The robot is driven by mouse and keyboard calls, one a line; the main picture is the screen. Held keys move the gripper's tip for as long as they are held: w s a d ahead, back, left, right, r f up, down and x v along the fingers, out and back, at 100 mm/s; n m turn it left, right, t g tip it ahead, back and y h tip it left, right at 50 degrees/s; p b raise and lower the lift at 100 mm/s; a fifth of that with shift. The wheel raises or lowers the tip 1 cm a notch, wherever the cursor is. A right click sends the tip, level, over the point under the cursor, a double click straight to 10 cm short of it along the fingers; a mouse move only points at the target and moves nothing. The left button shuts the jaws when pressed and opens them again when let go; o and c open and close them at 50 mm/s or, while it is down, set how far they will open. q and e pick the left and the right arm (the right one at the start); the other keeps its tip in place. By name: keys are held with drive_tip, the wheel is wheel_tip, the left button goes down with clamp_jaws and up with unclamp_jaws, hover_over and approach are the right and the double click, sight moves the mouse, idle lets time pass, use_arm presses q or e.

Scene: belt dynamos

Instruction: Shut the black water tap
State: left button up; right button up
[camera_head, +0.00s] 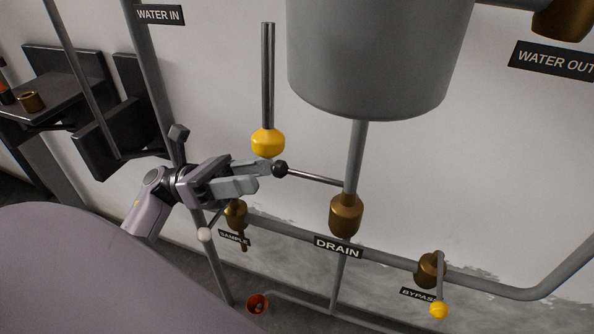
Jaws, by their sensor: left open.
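The black tap has a round black knob (280,169) on a thin grey lever (315,177). The lever sticks out to the left, roughly level, from the brass valve body (346,215) above the DRAIN label (338,247). The valve sits on the vertical pipe under the grey tank. My left gripper (263,177) reaches in from the left with its two fingers apart. The tip of its upper finger is right beside the knob and overlaps it in the picture. I cannot tell whether they touch. My right gripper is out of view.
A yellow knob (268,142) on an upright rod hangs just above my left fingers. The grey tank (380,60) is above right. The SAMPLE tap (236,212) with a white knob is close below; the BYPASS tap (430,270) with a yellow knob is lower right.

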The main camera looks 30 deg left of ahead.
sight(288, 169)
use_arm(q)
drive_tip(key=x, duration=0.6)
drive_tip(key=shift+w+d+r, duration=0.1)
drive_tip(key=shift+d+r, duration=0.05)
drive_tip(key=shift+d, duration=0.2)
clamp_jaws()
